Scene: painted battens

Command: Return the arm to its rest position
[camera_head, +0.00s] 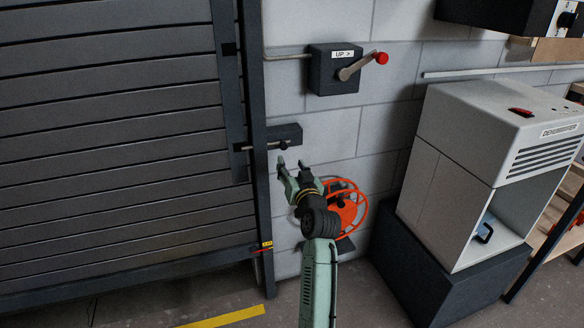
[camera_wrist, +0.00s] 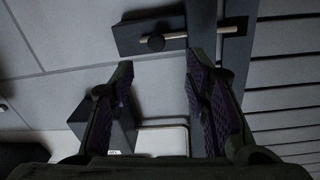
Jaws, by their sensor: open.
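My gripper (camera_head: 291,163) is open and empty in the head view, its two fingertips pointing up and a little left. It is in front of the block wall, just below a dark latch with a bolt (camera_head: 282,145) beside the shutter frame. In the wrist view my gripper (camera_wrist: 160,75) shows as two fingers with purple pads and a wide gap between them. The latch plate and bolt (camera_wrist: 157,36) show beyond the fingertips. Nothing is between the pads. My arm reaches up from the bottom middle of the head view.
A slatted shutter (camera_head: 110,130) fills the left. A crank box marked UP (camera_head: 334,70) with a red-knobbed handle (camera_head: 380,58) is above my gripper. An orange reel (camera_head: 345,210) is close behind my wrist. A dehumidifier (camera_head: 490,130) stands on a dark plinth (camera_head: 440,265) at right.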

